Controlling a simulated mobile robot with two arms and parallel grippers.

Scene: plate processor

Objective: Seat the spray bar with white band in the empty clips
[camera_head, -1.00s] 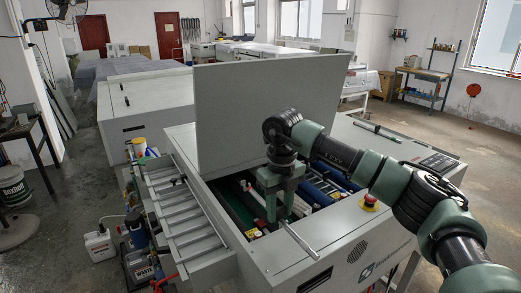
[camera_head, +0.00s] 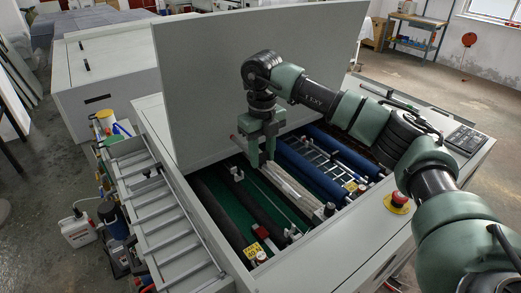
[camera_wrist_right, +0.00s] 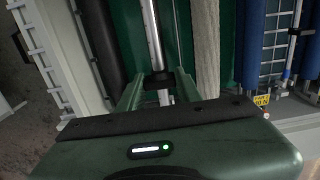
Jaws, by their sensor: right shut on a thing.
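My right gripper (camera_head: 266,160) points down over the open bay of the processor and is shut on a silver spray bar (camera_head: 288,184). The bar lies slantwise above the bay, its near end toward the front edge. In the right wrist view the bar (camera_wrist_right: 152,35) runs up the picture between the fingers (camera_wrist_right: 158,80), with a pale part just below the dark grip. I cannot tell if that part is the white band. Small clips show at the back (camera_head: 237,173) and front (camera_head: 292,233) of the bay, and another (camera_head: 329,209) farther right. The bar looks apart from them. My left gripper is out of view.
Blue rollers (camera_head: 312,175) lie right of the bar, dark rollers (camera_head: 215,203) to the left. The raised grey lid (camera_head: 235,85) stands close behind my gripper. A red emergency stop (camera_head: 398,198) sits on the right front top. A rack (camera_head: 165,225) is at the left side.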

